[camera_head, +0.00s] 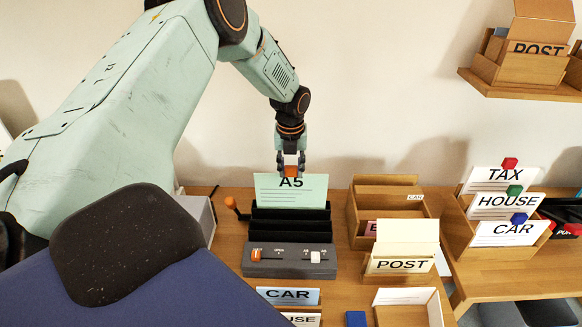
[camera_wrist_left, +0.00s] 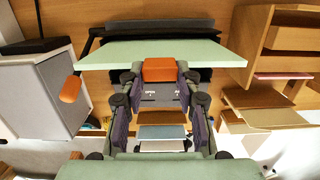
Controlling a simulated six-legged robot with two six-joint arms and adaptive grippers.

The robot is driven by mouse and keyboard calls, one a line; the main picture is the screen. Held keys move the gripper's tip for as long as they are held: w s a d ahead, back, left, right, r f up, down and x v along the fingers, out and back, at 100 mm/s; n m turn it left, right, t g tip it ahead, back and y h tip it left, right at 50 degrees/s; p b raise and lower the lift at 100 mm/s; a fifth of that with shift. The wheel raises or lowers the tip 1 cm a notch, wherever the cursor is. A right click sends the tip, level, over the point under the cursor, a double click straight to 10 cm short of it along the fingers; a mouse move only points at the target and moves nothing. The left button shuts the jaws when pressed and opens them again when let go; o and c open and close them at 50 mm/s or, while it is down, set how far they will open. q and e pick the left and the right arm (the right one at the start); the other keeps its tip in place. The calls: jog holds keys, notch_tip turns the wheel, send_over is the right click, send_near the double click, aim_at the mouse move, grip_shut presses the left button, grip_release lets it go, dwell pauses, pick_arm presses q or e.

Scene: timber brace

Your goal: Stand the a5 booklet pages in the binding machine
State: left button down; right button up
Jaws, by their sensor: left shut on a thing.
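The A5 booklet pages (camera_head: 291,190) are a pale green sheet stack marked A5, upright at the back of the binding machine (camera_head: 290,262). The machine is dark grey with black slots, an orange lever at its left and orange and white sliders in front. My left gripper (camera_head: 291,172) points down from above and is shut on an orange tab at the top edge of the pages. In the left wrist view the pages (camera_wrist_left: 150,54) spread across the top, with the orange tab (camera_wrist_left: 159,70) between the fingers. Whether the pages' lower edge touches the slot is hidden. My right gripper is not in view.
A wooden box (camera_head: 365,212) stands right of the machine, with a POST holder (camera_head: 400,262) before it. A wooden rack (camera_head: 465,235) with TAX, HOUSE and CAR cards is further right. A shelf (camera_head: 520,88) hangs upper right.

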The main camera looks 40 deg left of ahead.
aim_at(291, 177)
pick_arm(q)
jog(key=shift+f+b, duration=1.2)
jog(key=shift+f, duration=0.55)
jog(key=c, duration=0.8)
grip_release()
jog(key=shift+c, duration=0.2)
jog(key=shift+o, duration=0.3)
jog(key=o, duration=0.4)
jog(key=shift+s, duration=0.1)
